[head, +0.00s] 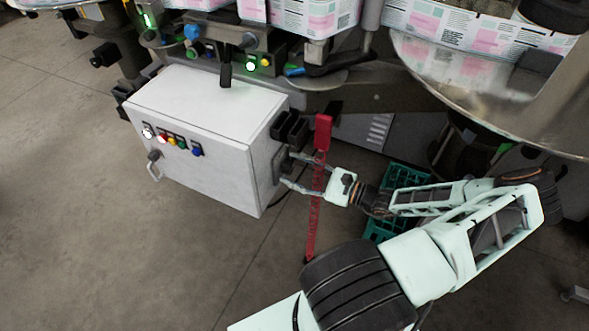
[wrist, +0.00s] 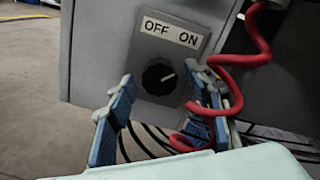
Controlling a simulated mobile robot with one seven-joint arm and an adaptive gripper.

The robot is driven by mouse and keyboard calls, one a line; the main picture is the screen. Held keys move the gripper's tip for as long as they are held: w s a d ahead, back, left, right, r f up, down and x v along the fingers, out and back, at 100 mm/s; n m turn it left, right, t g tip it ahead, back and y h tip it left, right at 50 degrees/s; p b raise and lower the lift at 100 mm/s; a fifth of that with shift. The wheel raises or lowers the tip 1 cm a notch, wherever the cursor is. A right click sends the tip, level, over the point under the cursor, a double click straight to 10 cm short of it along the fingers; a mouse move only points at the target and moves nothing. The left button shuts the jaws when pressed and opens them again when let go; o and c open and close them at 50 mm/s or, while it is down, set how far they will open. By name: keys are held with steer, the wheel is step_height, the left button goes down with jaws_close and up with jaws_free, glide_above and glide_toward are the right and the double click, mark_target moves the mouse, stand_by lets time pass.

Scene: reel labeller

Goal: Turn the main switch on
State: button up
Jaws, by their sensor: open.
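The main switch is a round black knob (wrist: 159,77) on a grey plate on the side of a white control cabinet (head: 195,135). A label (wrist: 171,32) above it reads OFF at left and ON at right. The knob's white mark points right and slightly up, toward the ON side. My gripper (head: 287,170) is open at the cabinet's right side. In the wrist view its blue-grey fingers stand left and right of the knob, with the knob in the gap between the tips. I cannot tell whether either finger touches it. In the head view the knob cannot be made out.
A red coiled cable (wrist: 240,60) hangs beside and across the right finger in the wrist view. A red holder (head: 323,132) hangs right of the cabinet. A green crate (head: 400,177) lies behind my arm. The machine's round metal table (head: 480,100) overhangs at upper right.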

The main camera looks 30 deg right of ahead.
steer(key=v, duration=1.2)
steer(key=shift+f, duration=0.1)
